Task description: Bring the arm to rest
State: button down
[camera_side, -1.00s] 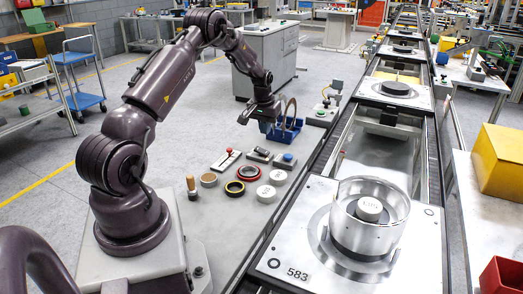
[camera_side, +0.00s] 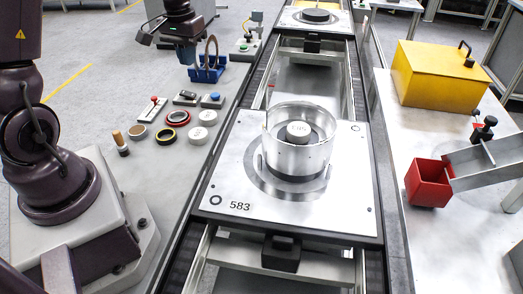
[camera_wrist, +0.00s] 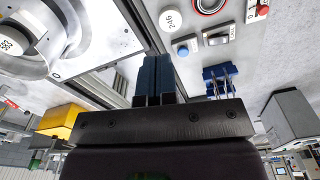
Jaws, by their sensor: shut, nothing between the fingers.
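My gripper (camera_side: 186,54) hangs at the upper left of the side view, in the air near the blue rack (camera_side: 207,75) on the grey table. In the wrist view my gripper (camera_wrist: 154,80) shows its two blue fingers side by side, closed with nothing held between them. The rack also shows in the wrist view (camera_wrist: 222,72), to the right of the fingers. My arm's upper part is cut off by the top edge of the side view.
A pallet (camera_side: 230,185) marked 583 carries a clear-walled metal housing (camera_side: 285,155) with a white-topped part inside. Rings, white discs, a wooden-handled tool (camera_side: 120,142) and small switch boxes lie on the table. A yellow box (camera_side: 435,80) and red bin (camera_side: 428,183) stand right.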

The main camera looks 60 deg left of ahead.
jog(key=s+d+r+m+t, duration=0.2)
jog(key=s+d+r, duration=0.4)
jog(key=d, duration=0.4)
jog(key=s+d+r+m+t, duration=0.3)
jog(key=s+d+r, duration=0.4)
jog(key=d, duration=0.3)
jog(key=shift+d+m, duration=0.35)
jog(key=shift+m, duration=0.45)
